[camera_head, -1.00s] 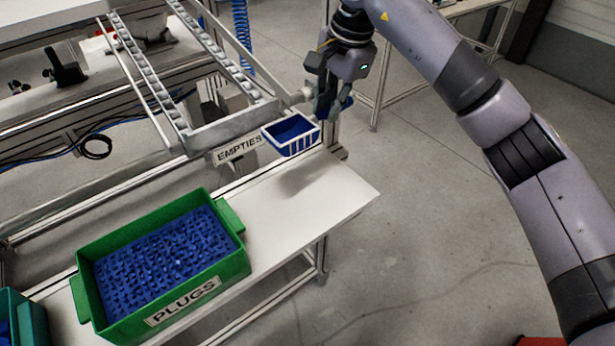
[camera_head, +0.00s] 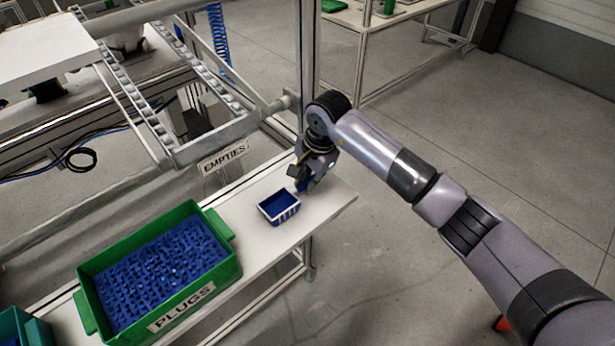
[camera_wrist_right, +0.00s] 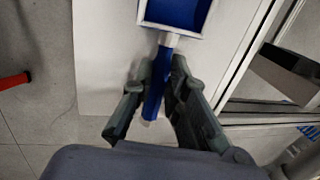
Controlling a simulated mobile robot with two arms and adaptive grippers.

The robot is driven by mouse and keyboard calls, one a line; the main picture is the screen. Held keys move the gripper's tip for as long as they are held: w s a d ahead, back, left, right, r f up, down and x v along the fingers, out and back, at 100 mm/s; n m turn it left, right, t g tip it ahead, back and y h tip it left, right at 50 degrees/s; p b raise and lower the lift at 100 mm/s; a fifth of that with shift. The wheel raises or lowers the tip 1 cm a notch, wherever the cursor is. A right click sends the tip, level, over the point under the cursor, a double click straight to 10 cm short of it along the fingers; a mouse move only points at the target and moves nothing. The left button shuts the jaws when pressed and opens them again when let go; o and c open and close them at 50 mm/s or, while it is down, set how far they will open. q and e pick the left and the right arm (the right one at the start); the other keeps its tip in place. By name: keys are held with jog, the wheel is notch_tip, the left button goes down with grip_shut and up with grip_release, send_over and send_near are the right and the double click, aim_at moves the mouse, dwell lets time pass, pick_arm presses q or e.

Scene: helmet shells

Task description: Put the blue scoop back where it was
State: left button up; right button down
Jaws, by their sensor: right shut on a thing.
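The blue scoop (camera_head: 279,206) has a blue inside, a white rim and a blue handle. In the head view it is at the white shelf, right of the green PLUGS bin (camera_head: 238,270). My right gripper (camera_head: 303,184) is at the handle end of the scoop. In the right wrist view the scoop's tray (camera_wrist_right: 176,12) is at the top, and its handle (camera_wrist_right: 156,88) runs down between the fingers of my right gripper (camera_wrist_right: 160,105), which is shut on it. I cannot tell whether the scoop touches the shelf. My left gripper is not in view.
The white shelf (camera_head: 325,205) has bare room around the scoop and ends at the right. Behind it are an EMPTIES sign (camera_head: 224,157) and a sloping roller rack (camera_head: 200,150). A metal post (camera_head: 309,60) stands close behind my right arm.

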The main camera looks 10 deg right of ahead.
jog(key=shift+f, duration=0.25)
jog(key=c, duration=1.9)
grip_release()
jog(key=shift+c, duration=0.2)
jog(key=o, duration=0.4)
jog(key=shift+c, duration=0.2)
pick_arm(q)
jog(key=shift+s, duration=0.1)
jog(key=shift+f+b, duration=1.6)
jog(key=shift+b, duration=0.15)
pick_arm(e)
jog(key=v, duration=1.2)
